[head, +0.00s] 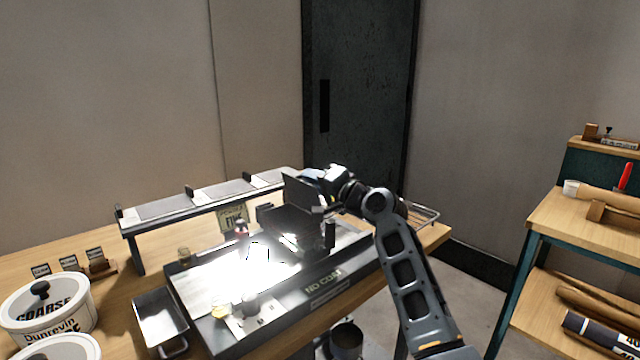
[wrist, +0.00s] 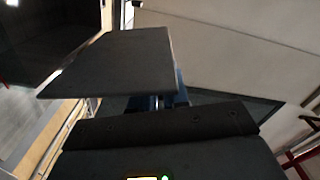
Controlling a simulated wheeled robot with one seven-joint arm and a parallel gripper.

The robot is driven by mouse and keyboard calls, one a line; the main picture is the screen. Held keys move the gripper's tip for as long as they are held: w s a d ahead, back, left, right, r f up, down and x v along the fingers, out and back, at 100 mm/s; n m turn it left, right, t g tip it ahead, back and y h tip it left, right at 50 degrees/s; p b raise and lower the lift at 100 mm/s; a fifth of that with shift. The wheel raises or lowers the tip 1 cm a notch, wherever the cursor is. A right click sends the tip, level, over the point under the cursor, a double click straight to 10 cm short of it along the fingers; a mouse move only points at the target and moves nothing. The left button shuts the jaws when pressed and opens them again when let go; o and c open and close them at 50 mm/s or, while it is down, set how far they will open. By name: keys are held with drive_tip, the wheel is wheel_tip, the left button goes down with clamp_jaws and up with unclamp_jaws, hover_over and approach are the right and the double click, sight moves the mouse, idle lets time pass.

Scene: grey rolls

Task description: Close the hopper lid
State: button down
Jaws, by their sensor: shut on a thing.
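The hopper lid (head: 301,194) is a dark flat panel standing up, tilted, above the dark hopper (head: 288,220) of the machine on the bench. The hopper is open beneath it. My gripper (head: 320,179) is at the lid's upper right edge and appears shut on it. In the wrist view the lid (wrist: 115,65) is a large dark plate just beyond the gripper body, covering most of the fingers. The exact finger contact is hidden.
The machine sits in a shallow black-edged tray (head: 300,305) with strong glare. A raised shelf (head: 160,208) runs behind it. A metal pan (head: 160,320) and white tubs (head: 50,310) stand left. A shelf unit (head: 560,225) stands right, across a floor gap.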

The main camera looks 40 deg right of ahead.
drive_tip(key=shift+a+f+n+b, duration=0.35)
drive_tip(key=shift+a+n+b, duration=0.35)
drive_tip(key=shift+n, duration=0.5)
drive_tip(key=shift+a, duration=0.15)
drive_tip(key=c, duration=1.4)
unclamp_jaws()
drive_tip(key=shift+o, duration=1)
drive_tip(key=shift+r, duration=0.25)
drive_tip(key=s, duration=0.8)
